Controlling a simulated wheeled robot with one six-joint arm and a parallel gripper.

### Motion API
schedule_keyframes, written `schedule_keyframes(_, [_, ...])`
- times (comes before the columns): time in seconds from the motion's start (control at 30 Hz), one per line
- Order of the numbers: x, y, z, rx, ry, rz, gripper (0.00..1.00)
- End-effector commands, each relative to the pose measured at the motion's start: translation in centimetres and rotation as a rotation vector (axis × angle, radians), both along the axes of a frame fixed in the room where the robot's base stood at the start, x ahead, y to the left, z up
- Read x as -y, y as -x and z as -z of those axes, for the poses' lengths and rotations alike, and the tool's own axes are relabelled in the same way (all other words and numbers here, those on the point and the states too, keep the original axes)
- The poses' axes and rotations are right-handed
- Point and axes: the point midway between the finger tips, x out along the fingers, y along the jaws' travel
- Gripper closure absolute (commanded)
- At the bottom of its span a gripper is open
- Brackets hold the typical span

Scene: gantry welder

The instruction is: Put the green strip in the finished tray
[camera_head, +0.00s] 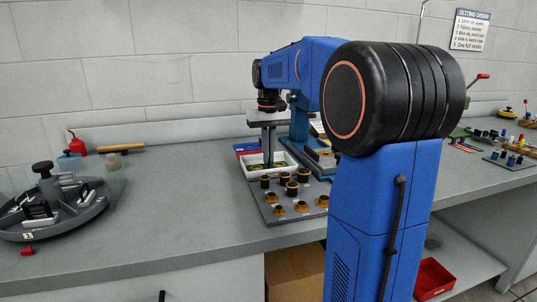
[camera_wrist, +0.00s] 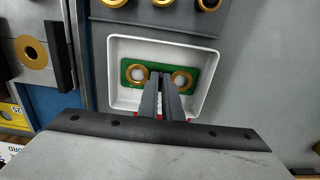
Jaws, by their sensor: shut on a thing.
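The green strip (camera_wrist: 140,84) lies inside a white tray (camera_wrist: 115,60) in the wrist view, with a gold ring at each end. My gripper (camera_wrist: 161,78) comes down over the strip's middle, between the two rings, and its fingers are shut on it there. The fingers hide the middle of the strip and part of the tray's near side. Whether the strip touches the tray floor I cannot tell. In the head view my gripper (camera_head: 269,155) points down into the white tray (camera_head: 289,173), and the strip is mostly hidden.
A grey plate (camera_head: 277,222) with several black and brass parts stands right in front of the tray. A round grey fixture (camera_head: 62,225) with a black knob is at the left. A blue press-like stand (camera_head: 300,125) is behind the tray. The bench between is clear.

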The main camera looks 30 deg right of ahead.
Motion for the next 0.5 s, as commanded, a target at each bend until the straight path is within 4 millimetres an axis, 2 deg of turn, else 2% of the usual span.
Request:
schedule_keyframes(0.07, [0.00,0.01,0.23,-0.001,0.000,0.000,1.00])
schedule_keyframes(0.1, [0.00,0.00,0.18,0.000,0.000,0.000,0.85])
schedule_keyframes(0.13, [0.00,0.00,0.18,0.000,0.000,0.000,0.78])
schedule_keyframes(0.17, [0.00,0.00,0.18,0.000,0.000,0.000,0.76])
schedule_keyframes(0.5, [0.00,-0.01,-0.11,0.000,0.000,0.000,0.76])
